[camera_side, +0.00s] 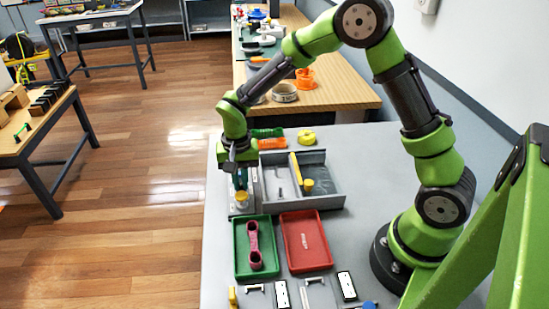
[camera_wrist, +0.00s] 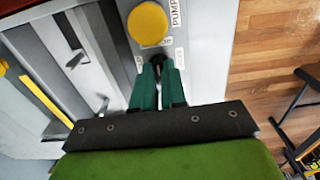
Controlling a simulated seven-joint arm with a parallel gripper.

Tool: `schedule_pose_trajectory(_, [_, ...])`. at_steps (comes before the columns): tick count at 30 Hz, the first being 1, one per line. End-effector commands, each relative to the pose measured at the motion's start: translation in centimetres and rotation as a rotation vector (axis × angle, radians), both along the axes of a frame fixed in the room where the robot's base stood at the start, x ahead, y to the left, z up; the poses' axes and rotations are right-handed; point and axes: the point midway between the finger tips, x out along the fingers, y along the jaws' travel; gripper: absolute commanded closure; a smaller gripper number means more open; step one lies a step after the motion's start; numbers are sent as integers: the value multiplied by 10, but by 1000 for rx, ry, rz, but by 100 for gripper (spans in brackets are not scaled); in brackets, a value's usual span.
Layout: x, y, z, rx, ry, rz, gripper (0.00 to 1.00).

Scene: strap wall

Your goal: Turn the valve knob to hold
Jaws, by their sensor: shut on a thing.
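The valve knob (camera_wrist: 157,59) is a small dark piece on a light grey panel (camera_wrist: 213,50). Most of it is hidden between my fingers. Small white labels sit around it, too small to read, so I cannot tell which position it points to. My gripper (camera_wrist: 158,77) has two green fingers shut on the knob from either side. In the side view my gripper (camera_side: 240,182) points down at the panel (camera_side: 235,210), and the knob is hidden there. A round yellow button (camera_wrist: 147,24) sits on the panel beside the knob, near a label reading PUMP. It also shows in the side view (camera_side: 241,197).
A grey open tray (camera_side: 325,185) with a yellow lever (camera_side: 296,170) adjoins the panel. A green tray (camera_side: 241,268) holding a pink wrench-like piece (camera_side: 254,245) and a red tray (camera_side: 305,240) lie in front.

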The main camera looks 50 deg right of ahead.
Motion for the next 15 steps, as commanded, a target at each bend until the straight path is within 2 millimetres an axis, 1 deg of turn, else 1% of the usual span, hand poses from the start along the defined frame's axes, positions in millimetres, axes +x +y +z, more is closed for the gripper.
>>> schedule_pose_trajectory(8, [0, 0, 0, 0, 0, 75, 100])
schedule_pose_trajectory(15, [0, 0, 1, 0, 0, 249, 100])
